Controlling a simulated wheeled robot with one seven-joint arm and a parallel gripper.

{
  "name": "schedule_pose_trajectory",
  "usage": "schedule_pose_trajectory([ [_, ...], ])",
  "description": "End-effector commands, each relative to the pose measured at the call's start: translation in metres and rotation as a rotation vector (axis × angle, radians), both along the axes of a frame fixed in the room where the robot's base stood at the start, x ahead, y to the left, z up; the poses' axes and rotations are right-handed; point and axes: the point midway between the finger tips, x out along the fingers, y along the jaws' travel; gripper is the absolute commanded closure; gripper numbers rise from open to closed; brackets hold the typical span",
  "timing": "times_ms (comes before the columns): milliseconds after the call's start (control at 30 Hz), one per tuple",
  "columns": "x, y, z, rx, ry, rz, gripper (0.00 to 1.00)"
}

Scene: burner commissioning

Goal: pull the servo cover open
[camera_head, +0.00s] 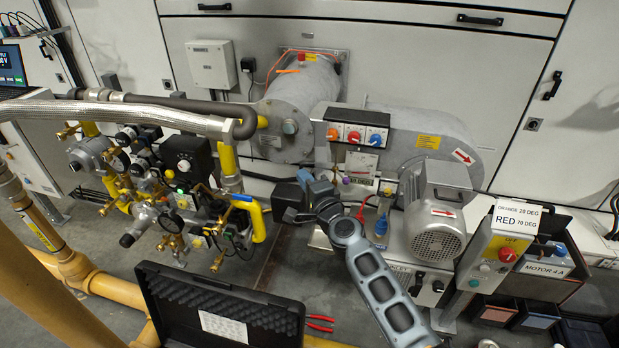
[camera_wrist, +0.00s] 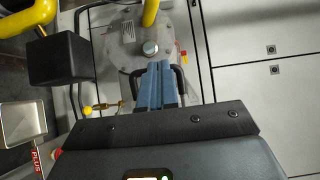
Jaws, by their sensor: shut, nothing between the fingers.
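A plain black box (camera_head: 286,195) sits in the middle of the head view, right of the yellow gas pipe. It is likely the servo cover, though no marking shows it; it also stands at the left of the wrist view (camera_wrist: 62,58). My gripper (camera_head: 312,183) is close to the right of this box in the head view. In the wrist view its blue fingers (camera_wrist: 158,78) are together and empty, pointing toward the grey burner housing, with the box apart to their left. Whether the hand touches the box in the head view is hard to tell.
The valve train (camera_head: 175,185) and yellow gas pipe (camera_head: 257,215) stand at the left. The grey burner housing (camera_head: 300,95) is behind, the motor (camera_head: 438,225) at the right. An open black case (camera_head: 220,305) lies in front. A small control panel (camera_head: 355,133) stands above my gripper.

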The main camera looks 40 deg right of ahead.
Motion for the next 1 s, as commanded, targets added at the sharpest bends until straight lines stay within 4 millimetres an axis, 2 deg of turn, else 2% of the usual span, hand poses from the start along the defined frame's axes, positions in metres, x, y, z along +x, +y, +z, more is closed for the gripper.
schedule_pose_trajectory([
  [1000, 0.029, 0.022, 0.001, 0.000, 0.000, -0.117, 1.00],
])
